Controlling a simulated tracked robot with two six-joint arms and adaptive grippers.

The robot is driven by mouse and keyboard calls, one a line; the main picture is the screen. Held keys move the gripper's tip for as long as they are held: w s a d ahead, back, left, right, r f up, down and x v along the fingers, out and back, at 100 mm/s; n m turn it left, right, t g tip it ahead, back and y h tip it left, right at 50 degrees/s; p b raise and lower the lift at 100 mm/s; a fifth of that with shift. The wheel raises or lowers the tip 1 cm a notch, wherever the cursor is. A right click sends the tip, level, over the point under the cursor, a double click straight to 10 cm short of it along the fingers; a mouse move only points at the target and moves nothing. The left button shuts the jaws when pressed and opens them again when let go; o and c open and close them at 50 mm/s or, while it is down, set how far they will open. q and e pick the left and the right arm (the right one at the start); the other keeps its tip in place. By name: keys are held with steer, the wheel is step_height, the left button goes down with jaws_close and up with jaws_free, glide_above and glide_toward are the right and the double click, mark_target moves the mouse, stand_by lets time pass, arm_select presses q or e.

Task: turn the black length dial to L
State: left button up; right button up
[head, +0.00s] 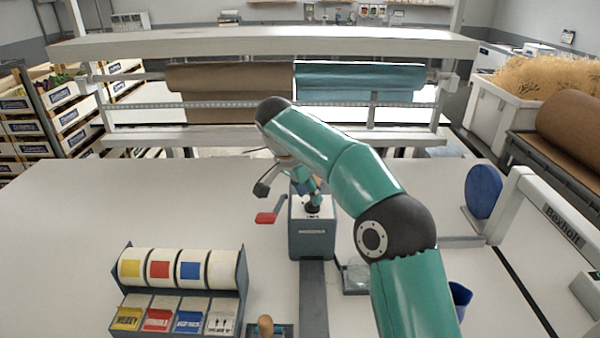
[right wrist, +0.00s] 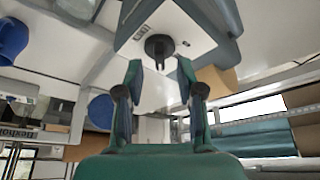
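The black length dial (head: 313,209) is on the pale top of a dark grey machine (head: 311,243) in the middle of the bench. In the right wrist view the dial (right wrist: 159,47) is a round black knob with a raised bar, on a white plate. My right gripper (head: 311,194) is just above the dial in the head view, partly hidden by its own arm. In the right wrist view my right gripper (right wrist: 160,76) is open and empty, its fingertips apart on either side short of the dial. The L mark cannot be read. My left gripper is not in view.
A red lever (head: 267,218) sticks out left of the machine. A label rack (head: 180,290) with several rolls stands front left. A wooden-knobbed tool (head: 265,325) is at the front edge. A blue disc (head: 483,191) and white frame stand right.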

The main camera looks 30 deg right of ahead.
steer(key=v, duration=0.9)
steer(key=shift+a+r, duration=0.1)
stand_by(0.5)
